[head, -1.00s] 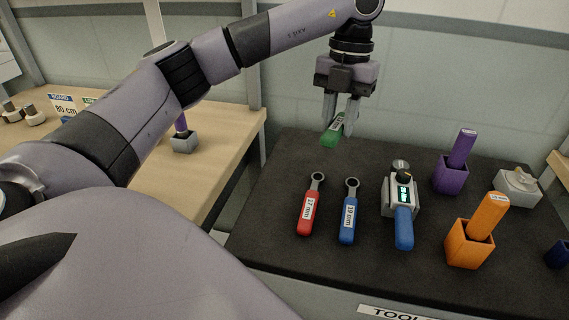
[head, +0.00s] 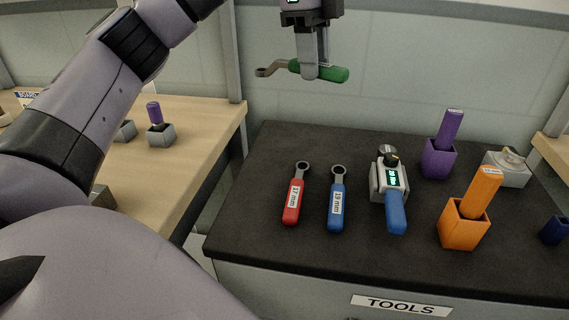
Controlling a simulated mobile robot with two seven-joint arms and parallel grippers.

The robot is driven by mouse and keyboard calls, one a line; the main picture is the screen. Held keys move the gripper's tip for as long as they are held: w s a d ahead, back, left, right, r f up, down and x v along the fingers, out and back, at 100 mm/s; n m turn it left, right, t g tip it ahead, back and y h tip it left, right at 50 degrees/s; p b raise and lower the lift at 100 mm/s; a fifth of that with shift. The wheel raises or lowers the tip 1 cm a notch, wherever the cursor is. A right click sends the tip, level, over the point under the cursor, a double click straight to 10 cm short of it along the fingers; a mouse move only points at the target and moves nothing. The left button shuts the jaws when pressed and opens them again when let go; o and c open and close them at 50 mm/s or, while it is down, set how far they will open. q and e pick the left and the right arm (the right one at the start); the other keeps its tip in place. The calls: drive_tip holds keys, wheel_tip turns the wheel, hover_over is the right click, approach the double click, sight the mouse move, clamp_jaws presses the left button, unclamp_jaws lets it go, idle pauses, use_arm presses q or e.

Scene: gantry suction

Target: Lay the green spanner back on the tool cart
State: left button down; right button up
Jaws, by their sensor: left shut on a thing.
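The green spanner (head: 334,73) is held level in my left gripper (head: 310,72), its grey ring end pointing left and its green handle right. My left gripper is shut on it, high above the back edge of the tool cart. The tool cart (head: 270,255) has a dark top and a TOOLS label on its front. A red 17 mm spanner (head: 292,200) and a blue 19 mm spanner (head: 337,205) lie side by side on it. My right gripper is not in view.
Right of the spanners stand a blue-handled tool with a display (head: 394,200), an orange holder (head: 463,228), a purple holder (head: 438,162) and a grey block (head: 507,170). The cart top left of the red spanner is clear. A wooden bench (head: 205,125) stands to the left.

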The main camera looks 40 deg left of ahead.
use_arm(q)
drive_tip(key=shift+f+b, duration=1.7)
drive_tip(key=shift+f, duration=7.65)
drive_tip(key=shift+f, duration=0.45)
drive_tip(key=c, duration=0.8)
unclamp_jaws()
drive_tip(key=shift+c, duration=0.2)
wheel_tip(320, 180, up, 13)
drive_tip(key=a+p, duration=0.1)
drive_tip(key=shift+a+p, duration=0.3)
drive_tip(key=shift+p, duration=0.1)
